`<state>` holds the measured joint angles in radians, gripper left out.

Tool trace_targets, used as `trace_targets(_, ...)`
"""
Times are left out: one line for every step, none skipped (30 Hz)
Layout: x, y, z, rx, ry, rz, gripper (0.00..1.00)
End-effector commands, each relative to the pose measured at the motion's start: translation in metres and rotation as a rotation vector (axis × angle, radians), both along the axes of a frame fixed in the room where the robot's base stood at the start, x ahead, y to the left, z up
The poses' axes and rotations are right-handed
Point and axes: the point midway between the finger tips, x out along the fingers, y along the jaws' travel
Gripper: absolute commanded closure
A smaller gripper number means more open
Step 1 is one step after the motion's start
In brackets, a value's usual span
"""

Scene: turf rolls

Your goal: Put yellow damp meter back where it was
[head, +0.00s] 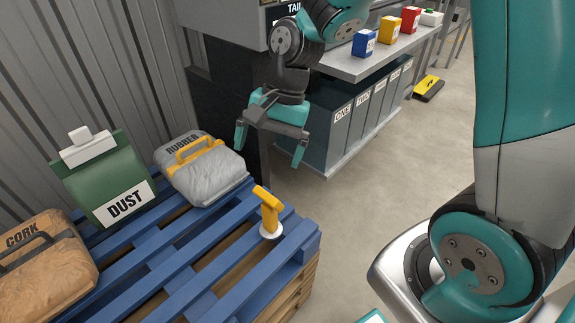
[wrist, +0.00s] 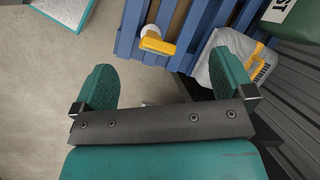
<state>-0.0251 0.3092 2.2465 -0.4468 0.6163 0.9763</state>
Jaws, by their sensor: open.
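What looks like the yellow damp meter (head: 269,212), a yellow T-shaped handle on a round white base, stands upright on the near right corner of the blue pallet (head: 185,258). It also shows in the wrist view (wrist: 157,43), at the top middle, beyond the fingertips. My gripper (head: 270,146) is open and empty, pointing down in the air behind the meter and near the pallet's far right end. In the wrist view its two teal fingers (wrist: 163,78) are wide apart with nothing between them.
The pallet also carries a cork bag (head: 45,270), a green DUST container (head: 105,185) and a grey rubber bag (head: 205,172). Behind, a grey bench (head: 355,68) holds small coloured boxes above labelled bins (head: 345,125). A yellow-and-black object (head: 428,88) lies on the otherwise clear floor at right.

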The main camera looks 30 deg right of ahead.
Motion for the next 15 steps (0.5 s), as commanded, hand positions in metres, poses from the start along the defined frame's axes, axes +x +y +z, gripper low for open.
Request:
trace_targets(-0.021,0.013,0.024,0.011,-0.084,0.169,0.0)
trace_targets(-0.033,0.018,0.034,0.017,-0.131,0.273,0.0)
trace_targets(-0.05,0.025,0.047,0.025,-0.191,0.41,0.0)
trace_targets(-0.062,0.029,0.056,0.03,-0.235,0.509,0.0)
trace_targets(-0.075,0.033,0.063,0.036,-0.275,0.605,0.0)
trace_targets(-0.09,0.036,0.071,0.042,-0.327,0.724,0.0)
trace_targets(-0.101,0.038,0.076,0.045,-0.364,0.806,0.0)
trace_targets(-0.111,0.04,0.08,0.049,-0.395,0.883,0.0)
trace_targets(-0.123,0.042,0.084,0.051,-0.433,0.971,0.0)
trace_targets(-0.131,0.042,0.087,0.054,-0.458,1.028,0.0)
trace_targets(-0.137,0.043,0.089,0.056,-0.48,1.078,0.0)
trace_targets(-0.144,0.043,0.09,0.057,-0.5,1.13,0.0)
trace_targets(-0.148,0.044,0.091,0.058,-0.514,1.161,0.0)
trace_targets(-0.15,0.043,0.092,0.059,-0.524,1.185,0.0)
trace_targets(-0.153,0.042,0.092,0.059,-0.532,1.207,0.0)
